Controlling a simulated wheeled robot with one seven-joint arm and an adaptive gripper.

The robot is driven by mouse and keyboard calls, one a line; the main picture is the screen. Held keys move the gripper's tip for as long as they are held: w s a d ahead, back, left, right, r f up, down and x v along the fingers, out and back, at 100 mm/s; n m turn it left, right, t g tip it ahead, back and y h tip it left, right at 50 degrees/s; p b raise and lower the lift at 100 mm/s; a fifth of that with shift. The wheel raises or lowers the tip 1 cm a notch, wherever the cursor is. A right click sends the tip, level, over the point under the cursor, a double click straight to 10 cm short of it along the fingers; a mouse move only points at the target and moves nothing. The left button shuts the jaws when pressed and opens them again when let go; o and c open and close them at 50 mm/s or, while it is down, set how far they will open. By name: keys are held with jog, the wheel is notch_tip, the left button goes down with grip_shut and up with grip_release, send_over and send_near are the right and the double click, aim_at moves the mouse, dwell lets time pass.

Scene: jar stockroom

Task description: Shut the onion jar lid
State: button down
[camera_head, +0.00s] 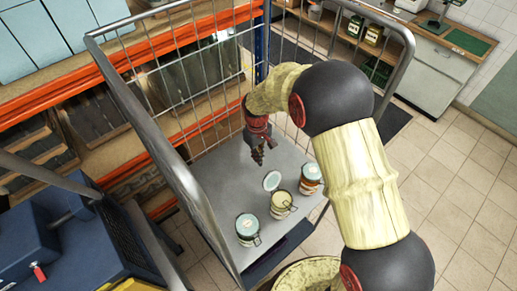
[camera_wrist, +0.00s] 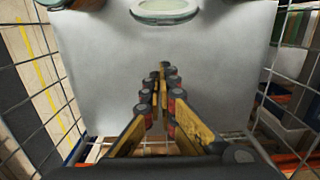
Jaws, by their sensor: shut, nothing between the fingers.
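Three clip-top jars stand on the grey deck of a wire cart. The middle jar (camera_head: 282,205) shows a pale yellow top, and a round pale lid (camera_head: 272,181) stands open just behind it. I cannot read any label, but this is the jar with its lid up. A round glassy lid (camera_wrist: 165,12) also shows at the top of the wrist view. My gripper (camera_head: 258,158) points down over the deck, behind and left of the open lid, apart from it. In the wrist view its fingers (camera_wrist: 163,72) are together and empty.
A teal-lidded jar (camera_head: 248,229) stands front left and another jar (camera_head: 310,179) back right. Metal cart rails (camera_head: 185,180) and wire mesh enclose the deck (camera_head: 222,178). Orange shelving (camera_head: 160,45) stands left. The deck behind the jars is clear.

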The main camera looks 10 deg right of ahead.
aim_at(271, 179)
jog(key=shift+s+d+r, duration=0.4)
jog(key=shift+s+d, duration=0.1)
jog(key=shift+s, duration=0.3)
jog(key=shift+s+d+r, duration=0.35)
jog(key=shift+s+d, duration=0.15)
jog(key=shift+s, duration=0.25)
